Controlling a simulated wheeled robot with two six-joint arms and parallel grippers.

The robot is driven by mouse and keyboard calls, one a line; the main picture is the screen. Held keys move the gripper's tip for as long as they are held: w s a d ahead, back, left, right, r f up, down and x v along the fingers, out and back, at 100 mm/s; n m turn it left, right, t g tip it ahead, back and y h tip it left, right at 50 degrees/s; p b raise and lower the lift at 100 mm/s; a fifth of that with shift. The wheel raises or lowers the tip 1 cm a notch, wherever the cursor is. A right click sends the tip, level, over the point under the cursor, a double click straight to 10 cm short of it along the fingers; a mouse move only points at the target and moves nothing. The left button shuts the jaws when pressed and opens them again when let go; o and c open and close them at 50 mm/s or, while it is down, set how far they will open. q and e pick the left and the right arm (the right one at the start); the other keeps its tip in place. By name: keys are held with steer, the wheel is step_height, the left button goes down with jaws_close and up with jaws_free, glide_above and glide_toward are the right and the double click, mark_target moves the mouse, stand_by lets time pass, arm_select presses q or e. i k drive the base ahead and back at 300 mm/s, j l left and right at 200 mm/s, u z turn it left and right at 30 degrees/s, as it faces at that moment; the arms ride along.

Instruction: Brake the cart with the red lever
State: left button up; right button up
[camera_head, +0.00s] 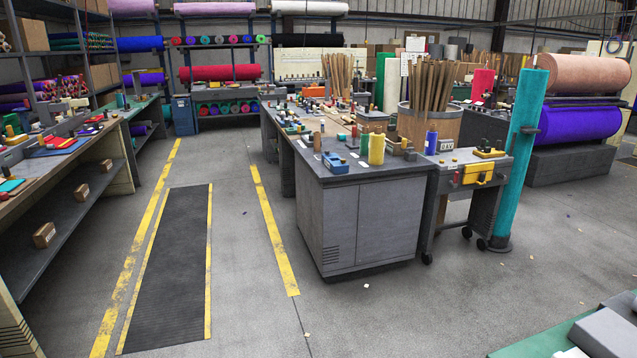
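A grey wheeled cart (487,206) stands at the right end of the grey workbench (361,225), close against it. Its dark casters rest on the concrete floor. A yellow part (478,173) sits on its front and a small yellow and dark tool lies on its top. Neither of my grippers shows in the head view.
A dark floor mat (176,262) lies between yellow lines on the left. Shelving with a long bench (70,170) runs along the left side. Large rolls (577,126) lie on a rack at right. The floor before the cart is mostly clear, with small scraps.

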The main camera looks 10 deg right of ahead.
mark_target(453, 183)
steer(key=i+j, duration=0.15)
steer(key=i, duration=0.4)
steer(key=i+j, duration=0.1)
steer(key=i, duration=0.45)
steer(key=i+j+z, duration=0.1)
steer(key=i, duration=0.45)
steer(key=i+l+z, duration=0.2)
steer(key=i+z, duration=1.15)
steer(key=i+j+z, duration=0.25)
steer(key=z, duration=0.2)
steer(key=i+l+z, duration=0.2)
steer(key=i+z, duration=0.15)
steer(key=i, duration=0.5)
steer(key=i+z, duration=0.4)
steer(key=i, duration=0.45)
steer(key=i+u, duration=0.1)
steer(key=i, duration=0.6)
steer(key=i+l, duration=0.15)
steer(key=i, duration=0.5)
steer(key=i+u, duration=0.15)
steer(key=u, duration=0.25)
steer(key=i+l+u, duration=0.2)
steer(key=u, duration=0.2)
steer(key=i+l+u, duration=0.15)
steer(key=u, duration=0.25)
steer(key=i+l+u, duration=0.1)
steer(key=u, duration=0.35)
steer(key=l, duration=0.05)
